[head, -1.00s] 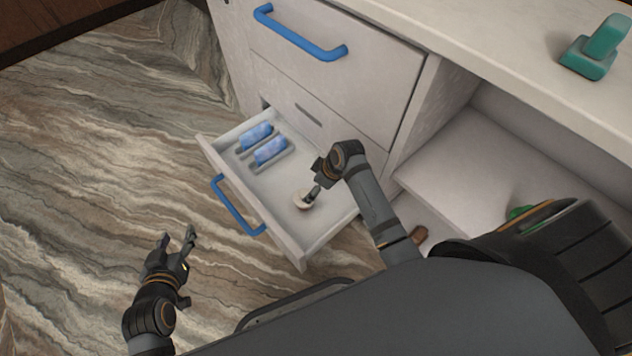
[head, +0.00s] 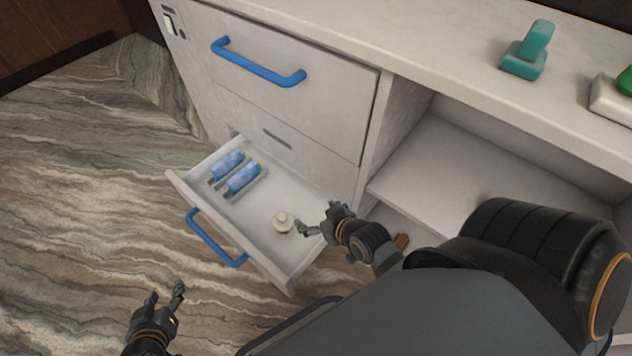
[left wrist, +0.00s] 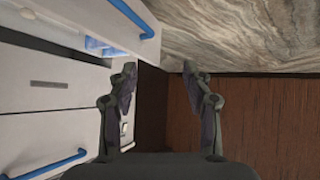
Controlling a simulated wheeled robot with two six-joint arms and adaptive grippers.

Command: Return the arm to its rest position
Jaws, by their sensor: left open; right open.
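My right gripper (head: 317,221) is open in the head view, just to the right of a small whitish round item (head: 283,221) inside the open drawer (head: 275,268). A small gap appears between its fingers and the item. My left gripper (head: 166,296) is open and empty, low on the left, over the marbled floor and apart from the drawer. In the left wrist view its two fingers (left wrist: 160,82) are spread with nothing between them.
Two blue packets, one (head: 227,165) behind the other (head: 243,178), lie in the drawer's far left. A closed drawer with a blue handle (head: 258,63) is above. A teal object (head: 527,52) stands on the counter (head: 420,50). An open shelf (head: 440,185) is at right.

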